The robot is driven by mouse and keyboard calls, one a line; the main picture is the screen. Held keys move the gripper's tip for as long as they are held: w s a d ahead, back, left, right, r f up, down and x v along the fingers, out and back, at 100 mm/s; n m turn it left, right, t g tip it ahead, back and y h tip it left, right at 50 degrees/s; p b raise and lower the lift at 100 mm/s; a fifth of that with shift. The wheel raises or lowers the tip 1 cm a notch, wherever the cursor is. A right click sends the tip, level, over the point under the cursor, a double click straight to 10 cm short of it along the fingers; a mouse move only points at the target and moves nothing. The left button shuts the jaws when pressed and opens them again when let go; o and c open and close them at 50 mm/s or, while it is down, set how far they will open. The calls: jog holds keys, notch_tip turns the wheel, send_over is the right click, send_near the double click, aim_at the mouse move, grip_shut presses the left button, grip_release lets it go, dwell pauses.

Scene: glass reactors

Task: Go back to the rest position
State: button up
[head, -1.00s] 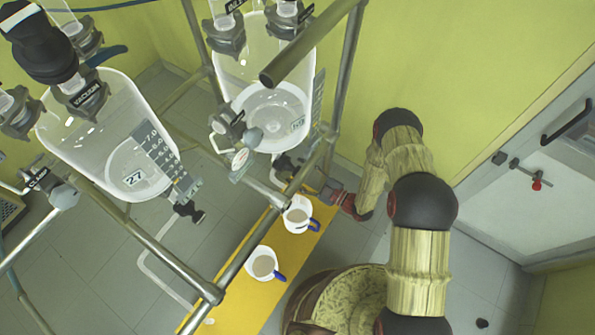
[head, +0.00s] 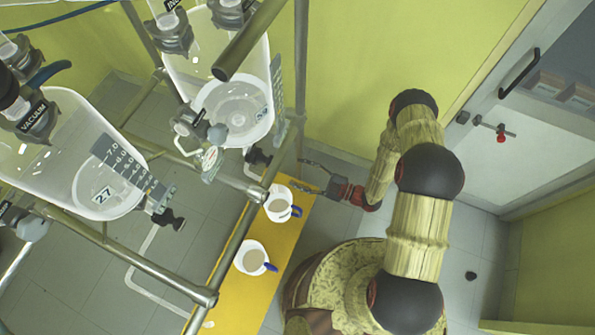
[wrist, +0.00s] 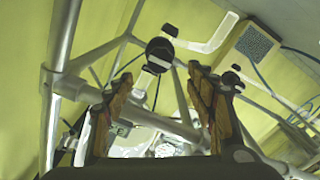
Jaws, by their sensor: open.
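My gripper (head: 310,177) is open and empty, at the end of my arm, over the far right side of the yellow board and close to the reactor frame. In the wrist view its two wooden-looking fingers (wrist: 160,95) stand well apart with nothing held between them. A white cup with a blue handle (head: 279,204) stands on the board just below and left of my gripper, apart from it as far as I can tell. A second white cup with a blue handle (head: 252,257) stands nearer on the same board.
Metal frame tubes (head: 232,245) run close to my gripper's left. Two glass reactors, one marked 27 (head: 70,150) and one behind (head: 225,95), hang in the frame. The yellow board (head: 245,298) lies beside my base. A white door (head: 520,150) is at right; the floor there is mostly clear.

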dwell(0.5)
jog(key=s+a+n+g, duration=0.2)
jog(key=s+n+g, duration=0.5)
jog(key=s+n, duration=0.55)
jog(key=s+d+r+n+g+h, duration=0.1)
jog(key=d+r+n+g+h, duration=0.15)
jog(key=r+n, duration=0.4)
jog(key=s+d+r+n+g+h, duration=0.1)
jog(key=s+d+r+n+g, duration=0.2)
jog(key=n, duration=0.7)
jog(key=w+d+r+n+t+h, duration=0.1)
jog(key=d+r+n+h, duration=0.45)
jog(key=r+n, duration=0.4)
jog(key=w+d+r+n+t+h, duration=0.1)
jog(key=d+r+n+t+h, duration=0.1)
jog(key=d+r+n+h, duration=0.5)
notch_tip(320, 180, up, 23)
jog(key=s+d+n+t, duration=0.1)
jog(key=d+n+t, duration=0.1)
jog(key=n+t, duration=0.5)
jog(key=shift+s+d+t+h, duration=0.25)
jog(key=shift+s+t+h, duration=0.1)
jog(key=shift+t, duration=0.3)
